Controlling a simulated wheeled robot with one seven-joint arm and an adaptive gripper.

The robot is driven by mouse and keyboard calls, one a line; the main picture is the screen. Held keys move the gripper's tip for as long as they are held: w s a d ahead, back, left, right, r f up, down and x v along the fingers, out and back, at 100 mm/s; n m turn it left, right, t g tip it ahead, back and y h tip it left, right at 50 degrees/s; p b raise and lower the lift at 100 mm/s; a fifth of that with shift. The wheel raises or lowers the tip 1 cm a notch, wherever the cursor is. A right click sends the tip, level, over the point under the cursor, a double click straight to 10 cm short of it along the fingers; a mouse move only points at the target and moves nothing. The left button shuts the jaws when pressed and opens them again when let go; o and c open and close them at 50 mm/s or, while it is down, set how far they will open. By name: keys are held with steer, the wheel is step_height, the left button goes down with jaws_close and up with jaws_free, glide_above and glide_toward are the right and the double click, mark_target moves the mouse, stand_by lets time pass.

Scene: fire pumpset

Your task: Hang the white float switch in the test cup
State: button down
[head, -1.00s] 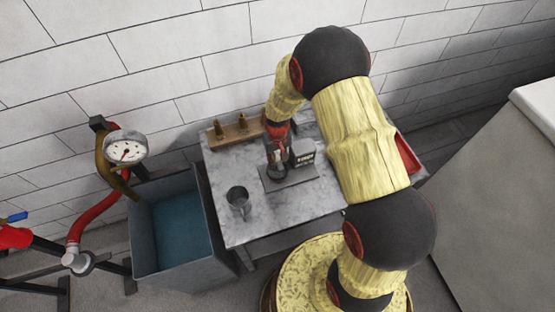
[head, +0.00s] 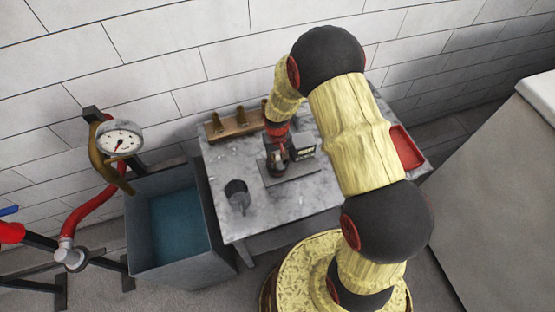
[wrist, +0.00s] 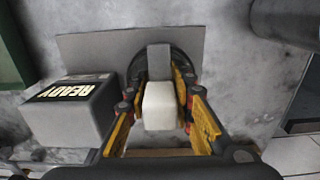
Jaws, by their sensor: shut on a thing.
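The white float switch (wrist: 158,106) is a small pale block between the two yellow-and-black fingers of my gripper (wrist: 160,112), which is shut on it. In the wrist view, a dark round cup-like opening (wrist: 135,70) lies around and beyond the switch, partly hidden by the fingers. It appears to be the test cup, beside the READY box. A grey upright piece shows just past the switch. I cannot tell whether the switch is inside the cup or above it. In the head view, my gripper (head: 277,152) is over the grey plate, and the switch is hard to make out.
The READY box (wrist: 72,108) stands close beside my gripper on the plate (head: 290,178). A dark metal mug (head: 237,194) stands on the table (head: 225,165) to the left. A wooden rack (head: 235,123) is behind, and a red tray (head: 407,148) is at right.

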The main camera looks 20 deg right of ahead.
stand_by(0.3)
steer(key=c, duration=1.6)
jaws_free()
steer(key=shift+o, duration=0.7)
step_height(320, 180, up, 12)
